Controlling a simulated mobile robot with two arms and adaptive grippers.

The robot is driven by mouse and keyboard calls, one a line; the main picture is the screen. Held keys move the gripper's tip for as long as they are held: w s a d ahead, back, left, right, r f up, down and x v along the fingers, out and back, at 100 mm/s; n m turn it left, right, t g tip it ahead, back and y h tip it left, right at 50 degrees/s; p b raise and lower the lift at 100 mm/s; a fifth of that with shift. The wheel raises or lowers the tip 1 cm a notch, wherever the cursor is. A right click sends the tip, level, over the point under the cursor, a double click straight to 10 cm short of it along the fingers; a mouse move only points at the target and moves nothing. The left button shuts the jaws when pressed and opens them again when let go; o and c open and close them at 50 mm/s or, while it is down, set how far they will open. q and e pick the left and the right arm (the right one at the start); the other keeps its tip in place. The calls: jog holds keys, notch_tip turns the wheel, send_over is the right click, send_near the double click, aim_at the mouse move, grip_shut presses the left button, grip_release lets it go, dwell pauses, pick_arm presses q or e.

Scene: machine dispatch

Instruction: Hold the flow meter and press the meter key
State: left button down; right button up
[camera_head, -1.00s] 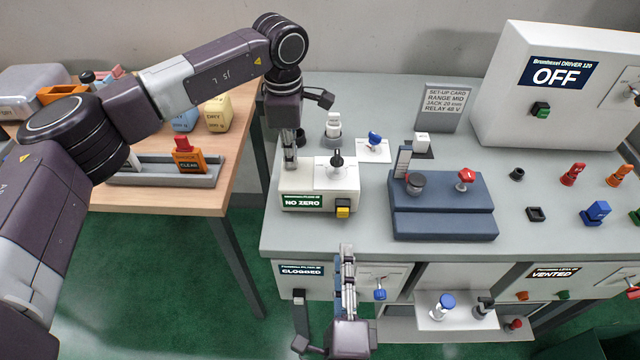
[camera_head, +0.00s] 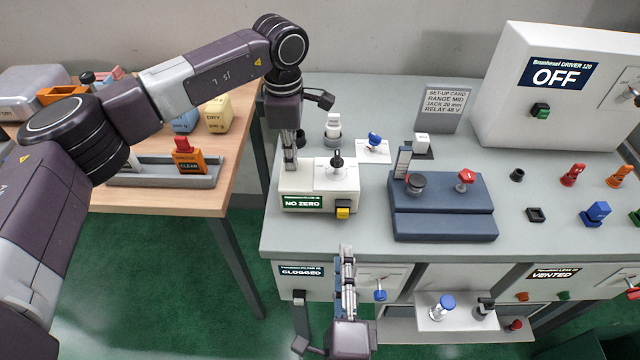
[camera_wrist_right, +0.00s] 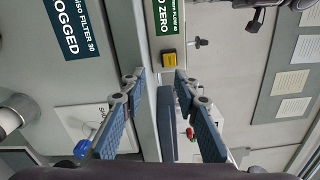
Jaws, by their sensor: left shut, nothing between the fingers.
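The flow meter (camera_head: 318,190) is a white box on the grey bench. It has a green "NO ZERO" display, a black knob on a white plate, and a yellow key (camera_head: 343,213) on its front. My left gripper (camera_head: 290,165) points down at the meter's left end, shut; its tips are close to the box, and contact is unclear. My right gripper (camera_head: 346,252) is below the bench's front edge, in front of the key and apart from it. In the right wrist view its fingers (camera_wrist_right: 158,76) are spread and empty, with the yellow key (camera_wrist_right: 168,57) beyond them.
A blue-grey fixture (camera_head: 443,207) with black and red knobs stands right of the meter. A "CLOGGED" panel (camera_head: 302,280) with a blue-handled valve lies below the bench edge. A white "OFF" driver box (camera_head: 555,105) stands at the back right. A wooden table (camera_head: 228,180) is at left.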

grip_shut()
dwell(1.2)
